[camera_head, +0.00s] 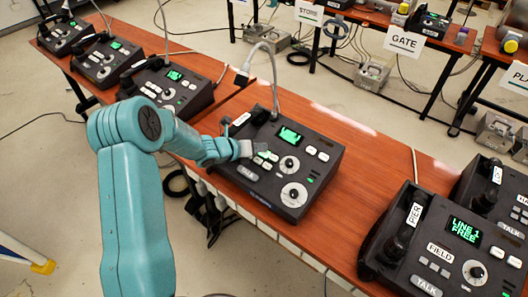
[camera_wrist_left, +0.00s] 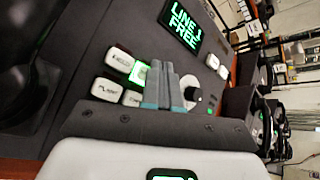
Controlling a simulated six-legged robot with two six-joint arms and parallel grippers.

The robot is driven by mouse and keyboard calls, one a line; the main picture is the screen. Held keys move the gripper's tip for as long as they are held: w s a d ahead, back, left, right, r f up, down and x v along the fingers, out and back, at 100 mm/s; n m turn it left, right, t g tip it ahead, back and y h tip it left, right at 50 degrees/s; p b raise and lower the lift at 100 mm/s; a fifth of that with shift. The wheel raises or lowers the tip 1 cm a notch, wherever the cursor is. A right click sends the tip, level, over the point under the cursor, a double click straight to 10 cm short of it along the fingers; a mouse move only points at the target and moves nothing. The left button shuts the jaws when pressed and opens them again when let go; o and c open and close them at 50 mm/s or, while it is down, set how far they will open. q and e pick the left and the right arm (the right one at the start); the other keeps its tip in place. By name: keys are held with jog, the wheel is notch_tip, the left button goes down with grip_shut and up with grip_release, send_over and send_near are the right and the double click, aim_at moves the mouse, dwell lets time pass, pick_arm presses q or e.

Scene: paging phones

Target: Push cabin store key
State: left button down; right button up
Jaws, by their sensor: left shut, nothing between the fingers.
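A dark paging phone (camera_head: 325,165) stands on the middle of the wooden table, with a green-lit screen (camera_head: 290,136), white keys and round dials. I cannot read its handset label or its key names in the head view. My left gripper (camera_head: 247,149) is shut and empty over the phone's key cluster. In the left wrist view the shut fingers (camera_wrist_left: 168,84) are beside a green-lit key (camera_wrist_left: 139,73), partly hiding it; I cannot tell whether they touch. The screen (camera_wrist_left: 185,25) reads LINE 1 FREE.
More paging phones (camera_head: 445,245) stand at the right, one marked PIER, and several others (camera_head: 105,62) at upper left. A STORE sign (camera_head: 309,12) and a GATE sign (camera_head: 404,41) hang on far tables. Grey cables run behind the middle phone.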

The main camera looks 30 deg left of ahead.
aim_at(256, 160)
pick_arm(q)
jog(key=r, duration=0.2)
jog(key=s+r+p, duration=0.1)
jog(key=r, duration=0.1)
jog(key=r+p, duration=0.1)
jog(key=shift+s+r, duration=0.25)
jog(key=shift+r, duration=0.15)
jog(key=shift+a, duration=0.1)
jog(key=shift+s, duration=0.1)
dwell(0.3)
